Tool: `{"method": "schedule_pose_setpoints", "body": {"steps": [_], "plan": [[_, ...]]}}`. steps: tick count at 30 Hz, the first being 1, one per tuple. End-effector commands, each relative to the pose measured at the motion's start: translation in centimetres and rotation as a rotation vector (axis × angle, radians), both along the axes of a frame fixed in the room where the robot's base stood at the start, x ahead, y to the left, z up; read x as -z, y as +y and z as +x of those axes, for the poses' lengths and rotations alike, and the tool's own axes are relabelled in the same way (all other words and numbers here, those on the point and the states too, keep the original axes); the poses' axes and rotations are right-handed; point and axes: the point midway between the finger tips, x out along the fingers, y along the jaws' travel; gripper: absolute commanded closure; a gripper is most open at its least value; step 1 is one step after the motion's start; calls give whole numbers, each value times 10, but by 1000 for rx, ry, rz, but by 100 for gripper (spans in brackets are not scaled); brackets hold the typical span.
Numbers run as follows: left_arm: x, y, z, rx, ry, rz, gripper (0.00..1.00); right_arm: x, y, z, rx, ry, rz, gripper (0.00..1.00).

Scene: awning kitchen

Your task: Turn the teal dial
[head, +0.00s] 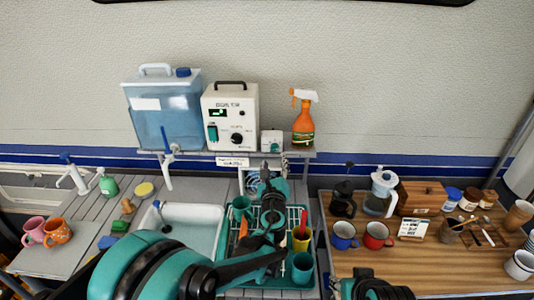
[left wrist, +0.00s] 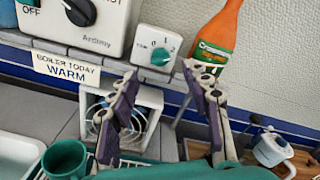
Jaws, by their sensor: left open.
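The teal dial (left wrist: 161,56) sits on the front of a small white box (left wrist: 154,40) with number marks around it. In the head view the dial (head: 275,147) is small, on the box (head: 265,139) on the back shelf. My left gripper (left wrist: 158,73) is open and empty. Its two fingers point up toward the box, one on either side of the dial in the left wrist view, and seem short of it. In the head view the left gripper (head: 274,168) is just below the box. Part of my right arm shows at the bottom edge; its fingers are not visible.
A large white boiler unit (head: 230,110) stands left of the box, and an orange spray bottle (head: 303,120) close to its right. A blue water tank (head: 165,110) is further left. Below are a sink (head: 190,212) and a dish rack with cups (head: 302,267).

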Motion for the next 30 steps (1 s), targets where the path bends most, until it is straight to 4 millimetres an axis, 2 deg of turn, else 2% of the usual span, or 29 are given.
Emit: {"method": "schedule_pose_setpoints", "body": {"steps": [3,9,20,24,26,30], "plan": [[2,0,22,-1,0,-2,52,5,0,0,0,0,0,60],[1,1,47,-2,1,-3,52,9,0,0,0,0,0,60],[0,1,54,-2,1,-5,52,10,0,0,0,0,0,60],[0,1,54,-2,1,-5,86,10,0,0,0,0,0,60],[0,1,54,-2,1,-5,100,10,0,0,0,0,0,60],[0,1,54,-2,1,-5,100,10,0,0,0,0,0,60]]}}
